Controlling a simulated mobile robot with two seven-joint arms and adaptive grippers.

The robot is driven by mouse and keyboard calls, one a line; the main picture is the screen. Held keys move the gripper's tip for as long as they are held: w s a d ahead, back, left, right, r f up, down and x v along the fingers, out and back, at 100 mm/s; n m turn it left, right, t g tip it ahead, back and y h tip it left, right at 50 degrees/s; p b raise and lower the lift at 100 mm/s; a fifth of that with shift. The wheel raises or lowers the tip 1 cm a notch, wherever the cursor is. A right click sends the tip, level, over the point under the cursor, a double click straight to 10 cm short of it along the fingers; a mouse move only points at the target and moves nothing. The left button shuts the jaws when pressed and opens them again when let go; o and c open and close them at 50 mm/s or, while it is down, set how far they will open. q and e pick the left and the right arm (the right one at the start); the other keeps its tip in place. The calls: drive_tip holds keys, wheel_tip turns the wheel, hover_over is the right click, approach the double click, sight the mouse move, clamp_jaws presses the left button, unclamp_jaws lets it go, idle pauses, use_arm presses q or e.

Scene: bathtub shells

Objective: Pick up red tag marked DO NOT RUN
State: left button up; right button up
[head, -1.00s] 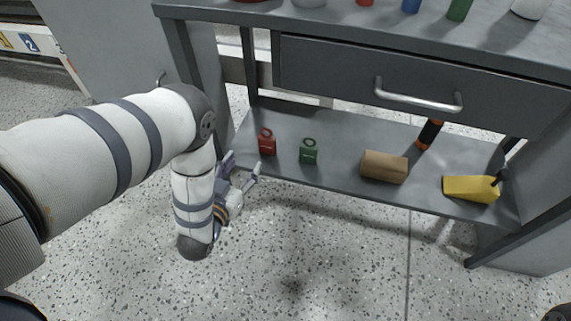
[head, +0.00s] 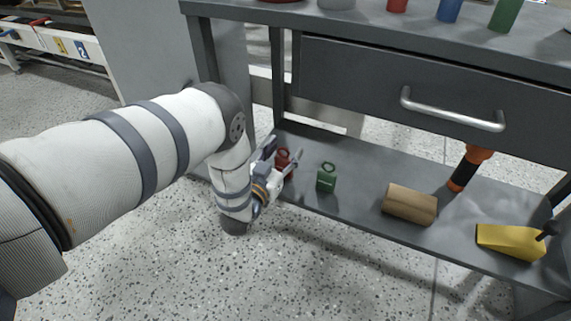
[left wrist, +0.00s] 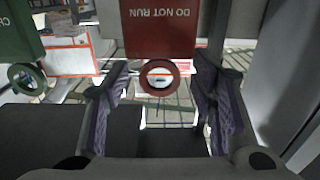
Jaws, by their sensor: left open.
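The red tag (head: 282,163) stands on the lower shelf near its left end. In the left wrist view the red tag (left wrist: 160,35), with the words DO NOT RUN upside down, is straight ahead, its ring nearest me. My left gripper (head: 285,150) is open at the tag and partly hides it in the head view. In the left wrist view the fingers of my left gripper (left wrist: 162,88) lie on either side of the ring, with a gap on both sides. My right gripper is not in view.
A green tag (head: 326,178) stands right of the red one; in the left wrist view it is at the left edge (left wrist: 18,35). Farther right are a brown block (head: 410,204), a black-and-orange cylinder (head: 468,168) and a yellow wedge (head: 508,241). A drawer (head: 400,90) hangs above the shelf (head: 350,206).

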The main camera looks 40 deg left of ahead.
use_arm(q)
drive_tip(key=shift+w+r, duration=0.1)
drive_tip(key=shift+w, duration=0.05)
drive_tip(key=c, duration=1)
drive_tip(key=shift+c, duration=0.2)
drive_tip(key=shift+r, duration=0.1)
